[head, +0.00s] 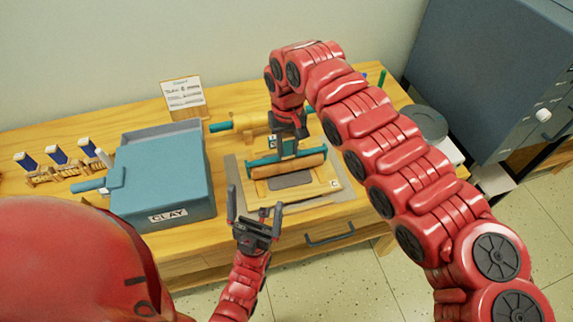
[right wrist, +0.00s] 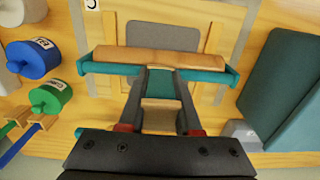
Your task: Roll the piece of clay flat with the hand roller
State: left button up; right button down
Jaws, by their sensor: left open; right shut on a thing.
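The hand roller (head: 300,166) has a teal frame and a wooden cylinder. My right gripper (head: 289,150) is shut on its teal handle from above. In the right wrist view the cylinder (right wrist: 150,58) lies crosswise beyond the fingertips (right wrist: 160,90). The clay (head: 291,180) is a grey, rounded flat slab on a wooden board (head: 328,183). The roller is over or at its edge; I cannot tell whether they touch. The clay also shows in the right wrist view (right wrist: 163,36). My left gripper (head: 255,212) is open and empty, before the board's front left corner.
A blue box (head: 165,185) labelled CLAY stands left of the board. A rolling pin (head: 250,122) lies behind. A card (head: 183,93) stands at the back. A dark round disc (head: 425,122) is at the right. Blue (right wrist: 35,58) and green (right wrist: 50,97) rolls show in the wrist view.

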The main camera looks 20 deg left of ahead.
jog(key=shift+w+a+f, duration=0.1)
jog(key=shift+w+a, duration=0.3)
jog(key=shift+w, duration=0.2)
jog(key=shift+w+a, duration=0.35)
jog(key=shift+w, duration=0.2)
jog(key=shift+r+p, duration=0.3)
jog(key=shift+r, duration=0.3)
notch_tip(320, 180, up, 7)
jog(key=p, duration=0.2)
jog(key=shift+p, duration=0.3)
jog(key=shift+w, duration=0.1)
